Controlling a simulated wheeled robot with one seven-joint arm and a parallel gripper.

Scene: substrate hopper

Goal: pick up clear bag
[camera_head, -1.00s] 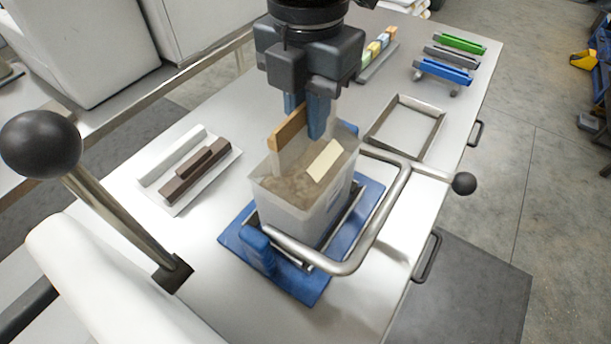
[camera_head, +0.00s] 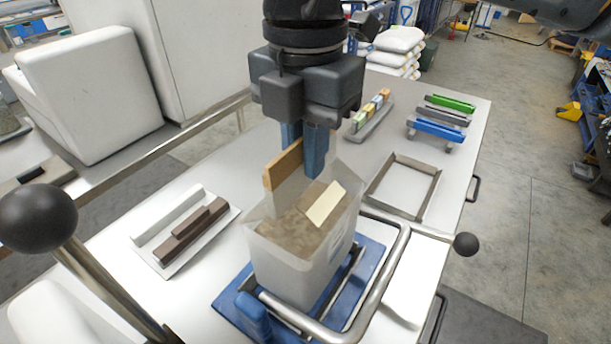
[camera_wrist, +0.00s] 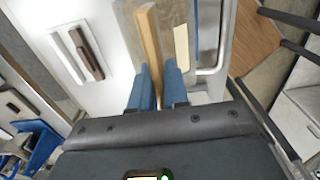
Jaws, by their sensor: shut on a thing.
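The clear bag (camera_head: 291,264) is a translucent, box-shaped bag of brown material with a pale label (camera_head: 326,204) near its top. It is upright above a blue stand (camera_head: 229,304), partly behind the stand's bent metal bar. I cannot tell whether its base clears the stand. A wooden strip (camera_head: 283,166) runs along its top edge. My gripper (camera_head: 309,165) points down with its blue fingers at the bag's top, shut on the strip side. In the wrist view the strip (camera_wrist: 150,45) shows between the fingers of my gripper (camera_wrist: 160,85).
A tray with brown bars (camera_head: 190,236) lies to the left. An empty metal frame (camera_head: 375,207) lies to the right. A rack of coloured blocks (camera_head: 372,117) and green and blue clips (camera_head: 440,129) are behind. A black-knobbed lever (camera_head: 40,218) stands front left.

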